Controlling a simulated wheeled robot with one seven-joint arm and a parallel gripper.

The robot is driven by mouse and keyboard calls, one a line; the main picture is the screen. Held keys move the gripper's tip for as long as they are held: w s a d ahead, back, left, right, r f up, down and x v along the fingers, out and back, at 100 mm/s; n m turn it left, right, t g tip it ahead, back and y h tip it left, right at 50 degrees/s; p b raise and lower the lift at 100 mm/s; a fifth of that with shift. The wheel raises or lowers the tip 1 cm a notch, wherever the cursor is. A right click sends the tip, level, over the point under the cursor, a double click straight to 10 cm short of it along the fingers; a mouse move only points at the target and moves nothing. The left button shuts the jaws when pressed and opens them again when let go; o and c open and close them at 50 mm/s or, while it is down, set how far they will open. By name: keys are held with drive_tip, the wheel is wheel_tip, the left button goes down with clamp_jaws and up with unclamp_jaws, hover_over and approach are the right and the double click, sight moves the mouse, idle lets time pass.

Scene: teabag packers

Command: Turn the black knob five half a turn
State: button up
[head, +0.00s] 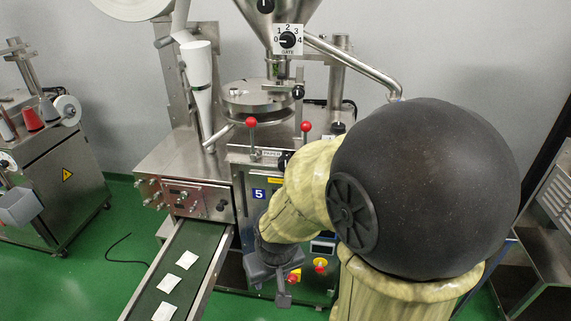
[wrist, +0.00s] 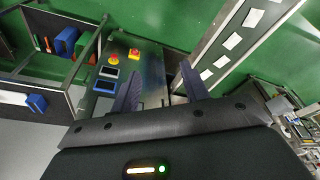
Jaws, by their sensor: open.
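The machine with a blue "5" plate (head: 259,194) stands in the middle of the head view. Black knobs show on it: one on the white GATE dial (head: 288,40) marked 0 to 4, one on the left front panel (head: 221,206), and one beside my arm (head: 284,161), partly hidden. I cannot tell which one is knob five. My gripper (head: 277,280) is low in front of the machine, below the plate, apart from these knobs. In the wrist view my gripper (wrist: 159,72) is open and empty, its fingers spread over the machine's front panel (wrist: 145,68).
A conveyor (head: 184,276) with several teabags runs toward me at the left. Red-tipped levers (head: 252,123) stick up from the machine. Red stop buttons (head: 320,263) sit near my gripper. Another machine (head: 50,185) stands at left.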

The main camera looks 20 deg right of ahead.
drive_tip(key=shift+o, duration=0.9)
drive_tip(key=shift+w, duration=0.15)
drive_tip(key=w+d+f+n+t+h+p, duration=0.2)
drive_tip(key=w+d+f+n+h+p, duration=0.1)
drive_tip(key=w+d+f+n, duration=0.3)
drive_tip(key=w+d+f+n+t+h+p, duration=0.1)
drive_tip(key=w+d+f+n+h+p, duration=0.15)
drive_tip(key=w+d+f+n, duration=0.4)
drive_tip(key=w+r+n+t+h+p, duration=0.2)
drive_tip(key=w+r+n+t+h, duration=0.2)
drive_tip(key=w+r+n+t, duration=0.5)
wheel_tip(320, 180, up, 3)
drive_tip(key=w+a+n, duration=0.1)
drive_tip(key=w+n, duration=0.1)
drive_tip(key=n, duration=0.3)
drive_tip(key=shift+w+p, duration=0.15)
drive_tip(key=shift+p, duration=0.25)
drive_tip(key=shift+d+h, duration=0.1)
drive_tip(key=shift+h, duration=0.15)
